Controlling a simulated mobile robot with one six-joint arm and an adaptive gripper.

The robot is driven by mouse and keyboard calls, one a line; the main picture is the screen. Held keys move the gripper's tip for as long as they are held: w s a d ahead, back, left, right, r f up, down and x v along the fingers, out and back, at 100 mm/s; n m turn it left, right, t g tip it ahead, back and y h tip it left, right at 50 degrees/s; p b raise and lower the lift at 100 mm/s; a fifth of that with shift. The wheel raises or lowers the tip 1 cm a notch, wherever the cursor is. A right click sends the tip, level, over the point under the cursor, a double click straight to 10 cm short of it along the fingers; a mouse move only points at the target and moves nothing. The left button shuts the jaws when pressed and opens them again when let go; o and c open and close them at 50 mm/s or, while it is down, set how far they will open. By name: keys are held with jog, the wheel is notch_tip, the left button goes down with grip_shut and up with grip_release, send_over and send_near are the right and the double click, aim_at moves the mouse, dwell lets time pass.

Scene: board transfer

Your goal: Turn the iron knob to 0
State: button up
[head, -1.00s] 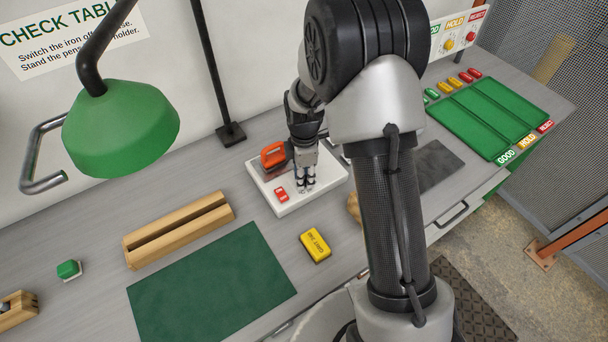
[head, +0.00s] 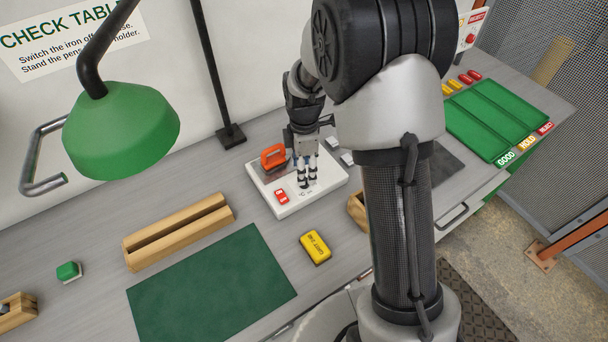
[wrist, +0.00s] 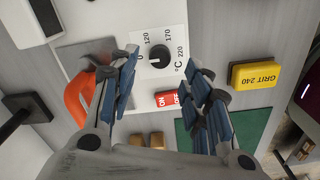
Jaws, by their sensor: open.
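The dark round iron knob (wrist: 159,57) sits on a white dial plate in the wrist view, marked 0, 120, 170, 220 and °C. Its pointer is too small to read. My gripper (wrist: 163,68) is open, with its blue-padded fingers on the left and right of the knob and a gap to each side. In the head view my gripper (head: 306,179) points down over the white board (head: 330,186) and hides the knob. The orange-handled iron (head: 273,156) stands on the board, left of my gripper; it also shows in the wrist view (wrist: 76,92).
A red switch (head: 281,196) lies near the gripper on the board. A yellow grit block (head: 316,247), a green mat (head: 210,290) and a slotted wooden holder (head: 178,231) lie in front and left. A green lamp (head: 120,130) hangs at the left.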

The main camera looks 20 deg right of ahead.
notch_tip(320, 180, up, 7)
dwell(0.3)
jog(key=shift+r, duration=0.1)
jog(key=s+r+m+t+b, duration=0.1)
jog(key=s+r+m+t, duration=0.1)
jog(key=s+r+m, duration=0.8)
jog(key=s+a+r+m+t, duration=0.1)
jog(key=s+m, duration=0.5)
jog(key=s, duration=0.9)
jog(key=shift+s+r+m+t+b, duration=0.4)
jog(key=shift+r+t, duration=0.4)
jog(key=shift+r, duration=0.1)
jog(key=shift+a, duration=0.1)
jog(key=shift+c, duration=0.5)
